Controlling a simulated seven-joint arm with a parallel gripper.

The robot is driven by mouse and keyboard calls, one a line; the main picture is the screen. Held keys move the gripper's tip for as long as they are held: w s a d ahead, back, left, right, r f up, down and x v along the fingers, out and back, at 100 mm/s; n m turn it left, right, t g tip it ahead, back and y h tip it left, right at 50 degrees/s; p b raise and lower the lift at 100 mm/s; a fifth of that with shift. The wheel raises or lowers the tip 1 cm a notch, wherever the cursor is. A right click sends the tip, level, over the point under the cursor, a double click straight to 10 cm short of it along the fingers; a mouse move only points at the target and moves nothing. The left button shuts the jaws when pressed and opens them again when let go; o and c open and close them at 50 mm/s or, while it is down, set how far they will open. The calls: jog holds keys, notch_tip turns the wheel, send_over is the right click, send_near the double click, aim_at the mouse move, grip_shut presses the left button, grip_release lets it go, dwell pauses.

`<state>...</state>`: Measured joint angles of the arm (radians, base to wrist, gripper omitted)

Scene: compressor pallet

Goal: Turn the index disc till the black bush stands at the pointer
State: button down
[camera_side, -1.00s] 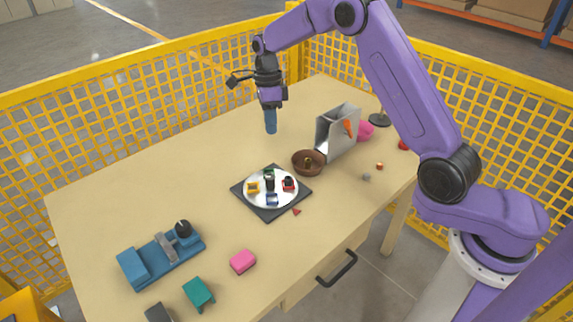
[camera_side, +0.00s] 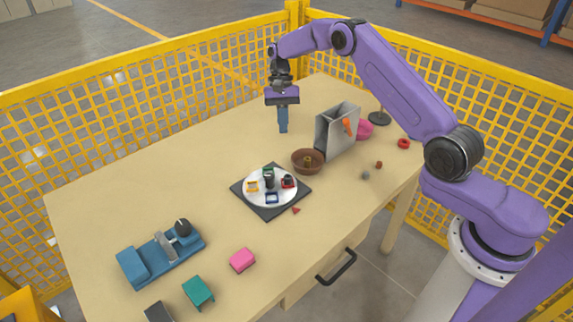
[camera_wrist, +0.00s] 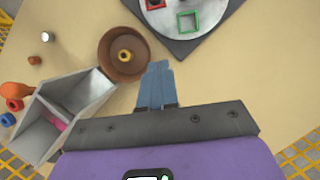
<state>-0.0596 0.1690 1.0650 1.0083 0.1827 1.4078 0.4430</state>
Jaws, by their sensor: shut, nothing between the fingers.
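The index disc (camera_side: 251,199) is white and round and lies on a dark grey square plate (camera_side: 270,212). It carries yellow (camera_side: 252,186), blue (camera_side: 271,198), red (camera_side: 288,183) and green square frames; the green one shows clearly in the wrist view (camera_wrist: 188,22). A dark upright post stands near the middle. A small black piece, seemingly the black bush (camera_side: 287,178), sits at the red frame. A small red triangle, seemingly the pointer (camera_side: 296,210), lies beside the plate's near right edge. My gripper (camera_side: 283,131) is shut and empty, above the table behind the disc; its blue fingers show in the wrist view (camera_wrist: 157,85).
A brown bowl (camera_side: 308,169) with a yellowish ring inside stands right of the disc. A grey open divided box (camera_side: 335,142) stands behind it. A blue fixture (camera_side: 150,264), pink block (camera_side: 242,260) and teal block (camera_side: 199,292) are in front. The back left table is clear.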

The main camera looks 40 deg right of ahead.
aim_at(293, 178)
jog(key=x, duration=0.9)
jog(key=shift+s+f, duration=0.1)
jog(key=shift+f, duration=0.2)
jog(key=shift+s+a+f, duration=0.1)
jog(key=shift+s+a, duration=0.4)
jog(key=shift+s, duration=0.15)
jog(key=shift+s+a, duration=0.7)
jog(key=shift+s, duration=0.25)
jog(key=shift+s+m+t+y, duration=0.4)
jog(key=shift+s+m, duration=0.45)
jog(key=shift+m, duration=0.55)
jog(key=shift+s+a+m+t, duration=0.2)
jog(key=shift+s+m, duration=0.2)
jog(key=shift+m, duration=0.25)
jog(key=shift+s+a+m+t, duration=0.1)
jog(key=shift+s+m+t, duration=0.2)
jog(key=shift+m, duration=0.35)
jog(key=shift+s+a+m+t+y, duration=0.15)
jog(key=shift+s+a+m+t, duration=0.15)
jog(key=shift+m, duration=0.45)
jog(key=shift+s+a+m+t+y, duration=0.2)
jog(key=shift+s+m, duration=0.25)
jog(key=shift+m, duration=0.35)
jog(key=shift+s+a+m+t+y, duration=0.15)
jog(key=shift+s+a+m+t, duration=0.15)
jog(key=shift+m, duration=0.45)
jog(key=shift+s, duration=0.1)
jog(key=shift+s+a, duration=0.2)
jog(key=shift+a, duration=0.05)
